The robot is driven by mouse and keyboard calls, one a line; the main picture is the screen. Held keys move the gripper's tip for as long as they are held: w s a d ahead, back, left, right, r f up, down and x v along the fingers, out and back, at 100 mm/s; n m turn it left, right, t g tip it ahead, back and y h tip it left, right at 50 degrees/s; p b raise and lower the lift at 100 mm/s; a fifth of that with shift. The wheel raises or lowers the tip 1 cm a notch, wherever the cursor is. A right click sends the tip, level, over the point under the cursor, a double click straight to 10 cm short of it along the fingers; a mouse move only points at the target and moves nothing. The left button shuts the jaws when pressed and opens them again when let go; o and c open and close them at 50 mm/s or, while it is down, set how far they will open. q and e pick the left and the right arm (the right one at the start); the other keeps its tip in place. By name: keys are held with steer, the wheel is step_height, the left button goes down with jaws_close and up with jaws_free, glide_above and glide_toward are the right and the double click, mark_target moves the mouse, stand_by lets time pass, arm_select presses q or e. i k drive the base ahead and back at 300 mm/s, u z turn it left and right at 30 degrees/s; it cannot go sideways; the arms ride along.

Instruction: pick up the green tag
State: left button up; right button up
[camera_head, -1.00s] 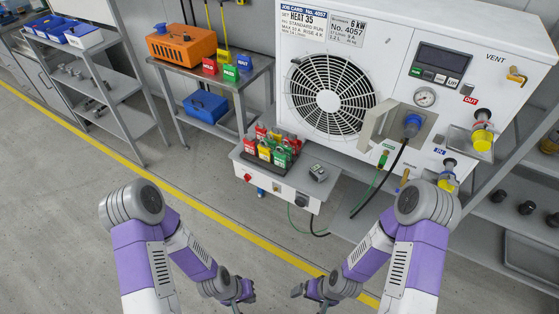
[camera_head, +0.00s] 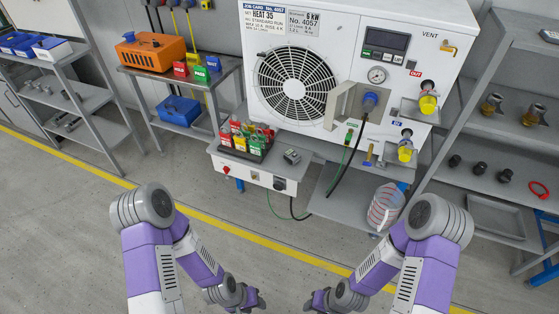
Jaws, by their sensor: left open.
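A small green tag (camera_head: 200,74) stands on the grey side table (camera_head: 224,71) at the upper left, between a red tag (camera_head: 181,69) and a blue tag (camera_head: 213,63). More green pieces (camera_head: 254,145) stand among red and yellow ones in a dark tray on the test station's front shelf. My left gripper (camera_head: 258,301) is open and low in the view, with nothing seen in it. It is well apart from the tags. My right gripper (camera_head: 311,301) is beside it; its jaws are too small and dark to read.
An orange case (camera_head: 150,51) lies on the side table, a blue box (camera_head: 178,109) below it. The white test station (camera_head: 350,20) fills the back centre, with hoses hanging in front. Grey shelving is at right. Floor before me is free.

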mark_target(254, 147)
steer(key=z, duration=0.35)
steer(key=k, duration=0.8)
steer(key=u, duration=0.7)
steer(key=i, duration=0.8)
steer(key=u, duration=0.55)
steer(key=i, duration=0.95)
steer(key=z, duration=0.5)
